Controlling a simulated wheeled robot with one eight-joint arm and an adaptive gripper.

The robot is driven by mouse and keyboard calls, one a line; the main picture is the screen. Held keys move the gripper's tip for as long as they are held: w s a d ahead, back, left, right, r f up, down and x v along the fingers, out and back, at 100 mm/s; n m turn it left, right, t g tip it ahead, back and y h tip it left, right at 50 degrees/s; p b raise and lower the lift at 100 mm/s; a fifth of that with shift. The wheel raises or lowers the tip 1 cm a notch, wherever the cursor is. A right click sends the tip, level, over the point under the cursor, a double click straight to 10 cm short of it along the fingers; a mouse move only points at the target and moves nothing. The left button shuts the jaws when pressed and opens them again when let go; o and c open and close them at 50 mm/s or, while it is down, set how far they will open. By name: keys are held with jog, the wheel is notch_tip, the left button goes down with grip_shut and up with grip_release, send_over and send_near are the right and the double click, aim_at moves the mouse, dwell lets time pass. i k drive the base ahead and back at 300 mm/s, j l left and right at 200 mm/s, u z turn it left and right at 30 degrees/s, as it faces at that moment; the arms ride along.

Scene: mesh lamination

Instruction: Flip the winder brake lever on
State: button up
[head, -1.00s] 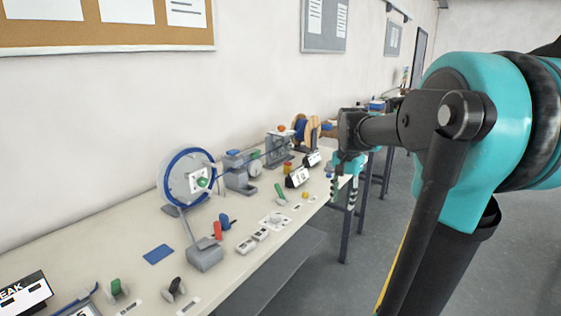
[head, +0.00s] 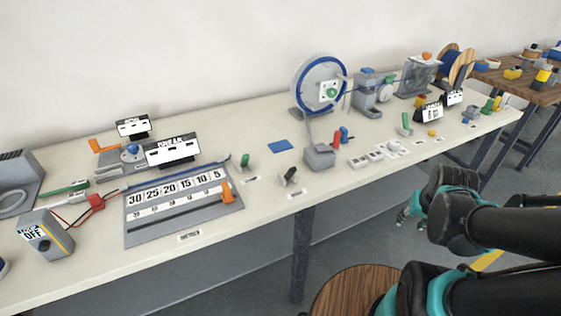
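The winder (head: 322,85) is a grey wheel with a blue rim and a green knob, standing at the back of the long bench. In front of it is a grey box (head: 319,158) with a red upright piece (head: 337,139) and a blue piece (head: 345,133) beside it. Small levers stand nearby: one green-tipped (head: 245,161), one dark (head: 290,175), and one green (head: 406,121) to the right. I cannot tell which is the brake lever, or its setting. My gripper (head: 405,214) is in front of the bench, below its top, touching nothing visible; its fingers are too small to judge.
A grey scale board (head: 185,228) with an orange slider lies at the left, near a meter box reading OFF (head: 46,236). A round wooden stool (head: 345,293) stands below my arm. A second table is at far right.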

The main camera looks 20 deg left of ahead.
aim_at(292, 171)
jog(key=k+u, duration=0.15)
jog(key=u, duration=0.8)
